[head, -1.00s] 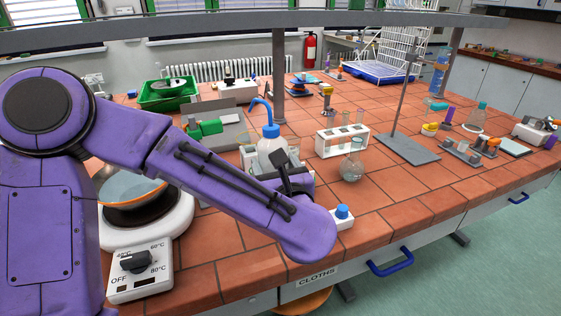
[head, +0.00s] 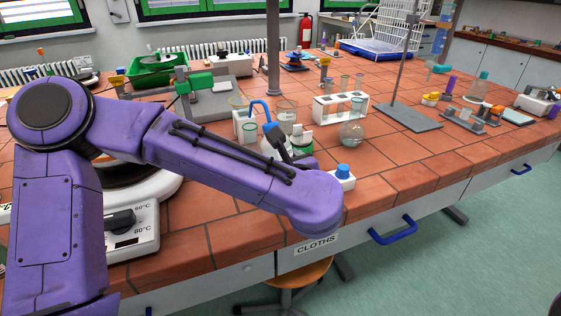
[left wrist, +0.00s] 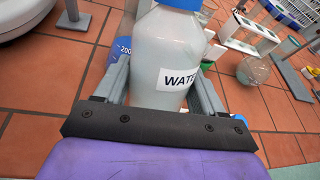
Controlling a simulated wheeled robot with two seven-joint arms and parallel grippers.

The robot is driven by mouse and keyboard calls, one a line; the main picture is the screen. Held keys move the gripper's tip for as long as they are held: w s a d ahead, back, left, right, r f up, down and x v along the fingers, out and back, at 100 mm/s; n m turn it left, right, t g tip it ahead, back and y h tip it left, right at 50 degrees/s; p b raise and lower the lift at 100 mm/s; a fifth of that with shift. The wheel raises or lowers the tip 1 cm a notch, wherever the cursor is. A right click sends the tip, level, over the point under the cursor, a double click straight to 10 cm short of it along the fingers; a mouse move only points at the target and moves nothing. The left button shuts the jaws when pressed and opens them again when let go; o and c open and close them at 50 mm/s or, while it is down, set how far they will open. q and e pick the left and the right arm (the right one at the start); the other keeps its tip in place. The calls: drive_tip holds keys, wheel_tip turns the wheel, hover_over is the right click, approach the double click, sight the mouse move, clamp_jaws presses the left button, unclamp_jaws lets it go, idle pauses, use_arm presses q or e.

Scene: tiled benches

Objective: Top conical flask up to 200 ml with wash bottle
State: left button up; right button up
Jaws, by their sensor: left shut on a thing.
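The wash bottle has a blue spout and cap (head: 272,131) and a whitish body, mostly hidden behind my left arm in the head view. In the left wrist view its body (left wrist: 168,60) carries a label starting "WAT". My left gripper (left wrist: 160,85) is shut around this body, one finger on each side. A blue surface marked "200" (left wrist: 122,47) shows just left of the bottle, mostly hidden; I cannot tell whether it belongs to the conical flask. A stoppered conical flask (head: 481,88) stands far right on the bench. My right gripper is not in view.
A small white block with a blue knob (head: 343,170) is near the front edge. A hotplate (head: 132,238) is at left.

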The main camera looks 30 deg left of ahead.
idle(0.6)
use_arm(q)
drive_tip(key=shift+f+b, duration=0.1)
drive_tip(key=shift+b, duration=0.25)
idle(0.3)
idle(0.5)
drive_tip(key=shift+c, duration=1.4)
drive_tip(key=shift+c, duration=0.4)
